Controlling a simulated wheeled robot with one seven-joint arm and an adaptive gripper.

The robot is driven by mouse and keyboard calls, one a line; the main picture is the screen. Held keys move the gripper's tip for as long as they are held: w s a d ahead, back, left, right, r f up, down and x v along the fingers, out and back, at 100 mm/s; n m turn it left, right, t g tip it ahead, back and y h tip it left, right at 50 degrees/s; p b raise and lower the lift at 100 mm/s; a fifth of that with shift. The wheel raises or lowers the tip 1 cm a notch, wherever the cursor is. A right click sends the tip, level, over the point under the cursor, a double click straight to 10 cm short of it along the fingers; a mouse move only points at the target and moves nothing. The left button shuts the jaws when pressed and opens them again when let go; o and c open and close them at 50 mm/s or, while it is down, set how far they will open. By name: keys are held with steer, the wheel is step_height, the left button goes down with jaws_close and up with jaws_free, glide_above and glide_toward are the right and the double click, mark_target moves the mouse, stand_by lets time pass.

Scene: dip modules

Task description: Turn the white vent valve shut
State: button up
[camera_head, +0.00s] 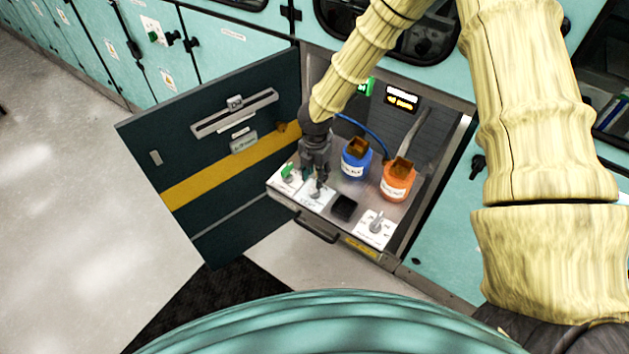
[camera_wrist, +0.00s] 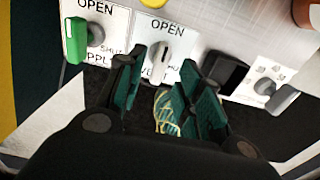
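The white vent valve (camera_wrist: 160,54) sits on a white plate marked OPEN above it and SHUT at the lower right. Its handle looks roughly upright in the wrist view, in line with the OPEN mark. In the head view its plate (camera_head: 315,195) is at the front of the metal shelf, partly hidden by my gripper (camera_head: 314,178). In the wrist view my gripper (camera_wrist: 165,84) is open, with one dark green finger at each side of the handle's lower end. The fingers stand apart; whether either touches the handle I cannot tell.
A green-handled supply valve (camera_wrist: 78,40) is close on the left. A black square part (camera_head: 344,207) and another valve (camera_head: 376,224) are to the right. Blue (camera_head: 355,160) and orange (camera_head: 397,182) containers stand behind. The open cabinet door (camera_head: 215,150) is on the left.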

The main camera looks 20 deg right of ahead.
steer(key=shift+f+p, duration=0.35)
steer(key=shift+f, duration=1.6)
jaws_close()
